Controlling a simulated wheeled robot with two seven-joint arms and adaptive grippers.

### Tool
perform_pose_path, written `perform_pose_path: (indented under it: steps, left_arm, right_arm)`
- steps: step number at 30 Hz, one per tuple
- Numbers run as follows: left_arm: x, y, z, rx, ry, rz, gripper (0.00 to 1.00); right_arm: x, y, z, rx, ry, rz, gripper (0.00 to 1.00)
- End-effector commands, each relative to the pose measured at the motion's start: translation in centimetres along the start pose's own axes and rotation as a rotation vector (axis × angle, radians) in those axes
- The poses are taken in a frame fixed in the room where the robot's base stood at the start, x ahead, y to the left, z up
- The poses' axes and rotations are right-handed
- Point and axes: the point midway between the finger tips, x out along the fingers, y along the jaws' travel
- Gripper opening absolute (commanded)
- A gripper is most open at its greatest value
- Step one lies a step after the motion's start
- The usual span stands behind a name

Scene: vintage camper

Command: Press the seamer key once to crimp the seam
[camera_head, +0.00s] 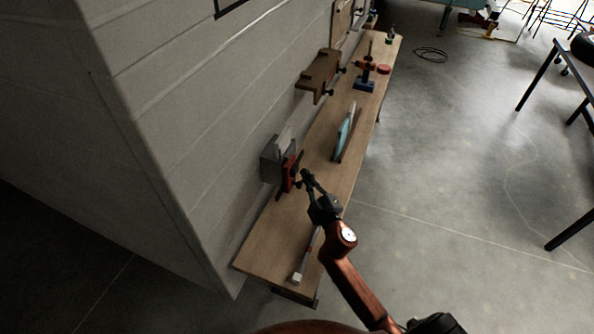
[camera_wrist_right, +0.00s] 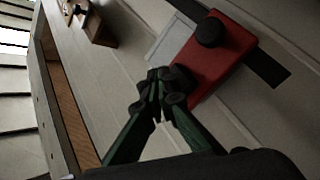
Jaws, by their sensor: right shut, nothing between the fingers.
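The seamer shows as a red block (camera_head: 289,174) in front of a grey metal box (camera_head: 271,160) by the wall, with dark bars at its ends. In the right wrist view the red block (camera_wrist_right: 222,62) is large and close, with a round black knob (camera_wrist_right: 211,31) on its face, probably the key. My right gripper (camera_head: 305,176) is shut and empty, just right of the red block. In the right wrist view its closed fingertips (camera_wrist_right: 163,82) overlap the block's lower left edge, below the knob. I cannot tell whether they touch it. My left gripper is not in view.
The narrow wooden bench (camera_head: 262,250) runs along the panelled wall. A light-coloured rod (camera_head: 304,262) lies near its front end. A brown wooden shelf (camera_head: 318,72) juts from the wall.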

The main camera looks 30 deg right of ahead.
Motion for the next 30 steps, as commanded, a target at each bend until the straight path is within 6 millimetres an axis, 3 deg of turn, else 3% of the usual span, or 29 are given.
perform_pose_path:
  steps: [8,21,30]
  left_arm:
    - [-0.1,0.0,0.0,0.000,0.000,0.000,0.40]
    - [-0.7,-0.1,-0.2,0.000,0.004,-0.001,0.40]
    - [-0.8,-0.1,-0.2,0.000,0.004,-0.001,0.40]
  right_arm:
    - [-0.2,0.2,0.2,0.000,-0.001,0.000,0.00]
    - [-3.0,2.2,2.3,0.001,-0.003,0.000,0.00]
    - [-3.5,2.5,2.6,0.000,0.000,0.000,0.00]
